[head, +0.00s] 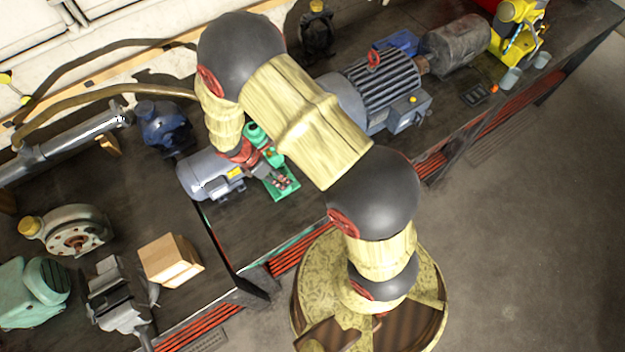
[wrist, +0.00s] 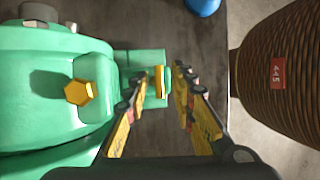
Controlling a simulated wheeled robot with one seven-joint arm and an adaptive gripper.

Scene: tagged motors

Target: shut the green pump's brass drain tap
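The green pump (wrist: 50,130) fills the left of the wrist view. It carries a brass hexagonal plug (wrist: 80,92) on its near face. The brass drain tap (wrist: 160,84) appears as a small yellow upright piece by a green block at the pump's right side. My gripper (wrist: 164,78) has its two yellow-and-black fingers apart, with the tap showing between their tips. I cannot tell whether either finger touches it. In the head view the green pump (head: 284,185) is mostly hidden under my arm, and the tap and fingers cannot be made out clearly.
A brown ribbed body with a red tag (wrist: 278,95) stands close right of my gripper. A blue round thing (wrist: 203,6) is beyond. In the head view, a grey motor (head: 208,176) adjoins the pump and a large finned motor (head: 380,90) stands to its right.

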